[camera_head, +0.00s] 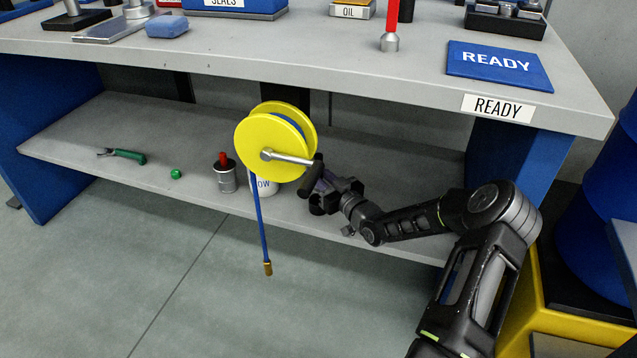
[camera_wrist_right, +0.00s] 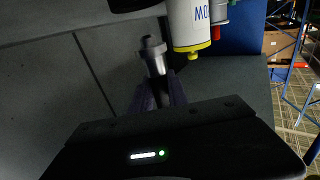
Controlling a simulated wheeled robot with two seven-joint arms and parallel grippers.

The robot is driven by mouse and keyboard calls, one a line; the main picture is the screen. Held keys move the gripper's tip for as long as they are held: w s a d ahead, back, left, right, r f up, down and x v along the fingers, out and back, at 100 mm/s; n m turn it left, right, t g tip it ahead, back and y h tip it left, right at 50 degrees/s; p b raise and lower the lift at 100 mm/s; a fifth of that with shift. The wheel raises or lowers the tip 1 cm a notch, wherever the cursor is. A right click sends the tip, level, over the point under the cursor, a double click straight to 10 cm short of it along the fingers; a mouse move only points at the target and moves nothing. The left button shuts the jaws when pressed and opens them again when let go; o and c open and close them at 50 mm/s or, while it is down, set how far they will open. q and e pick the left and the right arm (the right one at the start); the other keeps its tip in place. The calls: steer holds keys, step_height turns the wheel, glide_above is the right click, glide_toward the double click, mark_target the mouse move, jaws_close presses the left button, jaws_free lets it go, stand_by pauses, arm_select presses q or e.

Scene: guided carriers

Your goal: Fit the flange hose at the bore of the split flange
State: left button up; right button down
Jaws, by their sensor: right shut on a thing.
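The flange hose appears to be the blue hose (camera_head: 259,222) wound on a yellow reel (camera_head: 256,147). Its free end hangs down in front of the lower shelf with a brass fitting (camera_head: 268,268) at the tip. The reel has a grey axle and a dark handle. My right gripper (camera_head: 318,190) is shut at the handle side of the reel, to its right. In the right wrist view the gripper (camera_wrist_right: 160,92) has a grey, blurred part (camera_wrist_right: 154,58) between its fingers. My left gripper is not in view. I cannot make out the split flange or its bore.
The workbench (camera_head: 330,70) overhangs a lower shelf (camera_head: 105,165). On the shelf are green-handled pliers (camera_head: 128,156), a green ball (camera_head: 176,174), a red-topped can (camera_head: 225,172) and a partly hidden white canister (camera_head: 263,188). A blue READY mat (camera_head: 498,65) lies on top.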

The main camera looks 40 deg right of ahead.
step_height(320, 180, up, 4)
steer(key=shift+f+p, duration=0.1)
steer(key=shift+p, duration=0.3)
steer(key=shift+f, duration=0.1)
